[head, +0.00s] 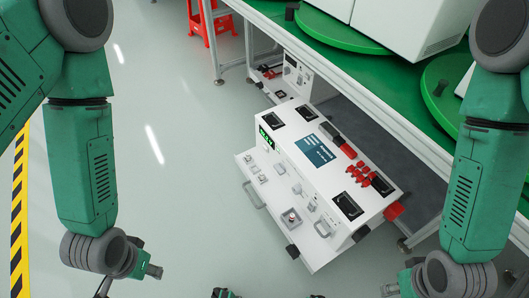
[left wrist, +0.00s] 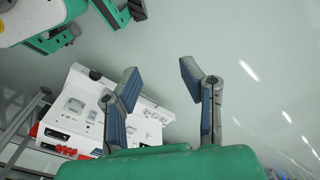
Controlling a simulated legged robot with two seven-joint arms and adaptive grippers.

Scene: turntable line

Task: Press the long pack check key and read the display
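A white tester box (head: 285,185) stands on the floor in the head view, with a small lit green display (head: 266,138) at its left end. The characters on the display are too small to read surely. Several small keys (head: 262,179) sit on its lower front ledge; their labels are unreadable, so I cannot tell which is the long pack check key. My left gripper (head: 128,284) is left of the box, apart from it. In the left wrist view its two fingers (left wrist: 160,75) are spread and empty, with the box beyond. My right gripper (head: 392,289) is partly cut off at the lower right.
A green table with turntables (head: 345,28) and white cartons (head: 415,22) stands behind at right. A red stool (head: 211,20) stands far back. Floor left of the box is clear.

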